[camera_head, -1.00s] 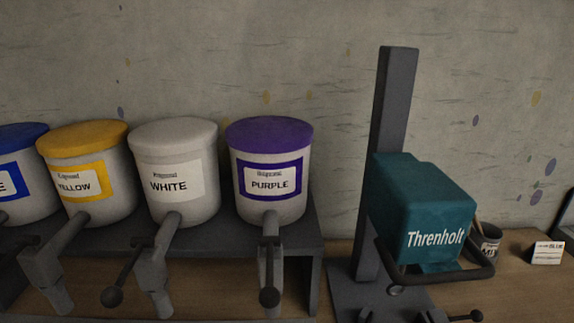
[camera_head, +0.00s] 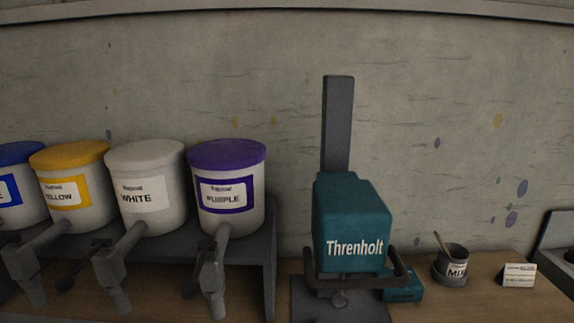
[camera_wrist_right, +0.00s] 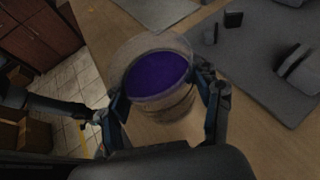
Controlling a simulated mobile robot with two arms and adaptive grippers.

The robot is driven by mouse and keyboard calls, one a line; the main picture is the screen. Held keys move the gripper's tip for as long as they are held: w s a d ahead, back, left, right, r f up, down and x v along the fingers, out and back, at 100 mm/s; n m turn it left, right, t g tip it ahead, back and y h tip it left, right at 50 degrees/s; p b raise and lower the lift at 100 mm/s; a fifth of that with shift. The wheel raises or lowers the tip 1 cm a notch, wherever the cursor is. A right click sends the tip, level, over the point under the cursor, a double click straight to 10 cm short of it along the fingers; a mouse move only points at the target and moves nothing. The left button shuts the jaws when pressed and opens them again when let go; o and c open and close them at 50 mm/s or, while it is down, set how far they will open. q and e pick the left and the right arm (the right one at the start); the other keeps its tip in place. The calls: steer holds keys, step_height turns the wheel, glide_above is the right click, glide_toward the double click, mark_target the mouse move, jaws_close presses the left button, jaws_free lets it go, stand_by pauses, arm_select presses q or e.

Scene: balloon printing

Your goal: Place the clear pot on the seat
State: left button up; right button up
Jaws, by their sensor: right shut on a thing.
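The clear pot (camera_wrist_right: 152,95) shows in the right wrist view, see-through, with purple paint (camera_wrist_right: 158,75) inside. My right gripper (camera_wrist_right: 166,106) is shut on it, with a finger on each side. The pot is over or near the wooden bench top; I cannot tell its height above it. The pot and both grippers are outside the head view. I cannot make out for sure which part is the seat. A teal machine marked Threnholt (camera_head: 352,225) stands on a dark post and base in the head view.
Paint tubs with taps, including yellow (camera_head: 75,190), white (camera_head: 147,190) and purple (camera_head: 228,190), stand on a dark rack at the left. A mixing cup (camera_head: 455,262) and a small card (camera_head: 518,275) are at the right. Tiled floor (camera_wrist_right: 75,85) shows beyond the bench edge.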

steer(key=shift+w+a+r, duration=0.25)
steer(key=shift+a+r, duration=0.15)
steer(key=shift+r, duration=0.1)
steer(key=shift+w+a+r, duration=0.1)
steer(key=shift+r, duration=0.25)
steer(key=shift+m+t+h, duration=0.3)
steer(key=shift+m+t, duration=0.2)
steer(key=shift+m, duration=0.1)
steer(key=d+r, duration=0.1)
steer(key=r, duration=0.1)
steer(key=d+r, duration=0.2)
steer(key=shift+w, duration=0.4)
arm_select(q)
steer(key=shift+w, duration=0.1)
arm_select(e)
steer(key=shift+w+d+r+m+t+h, duration=0.25)
steer(key=shift+d+r+t, duration=0.2)
steer(key=shift+d, duration=0.25)
steer(key=shift+s+f, duration=0.1)
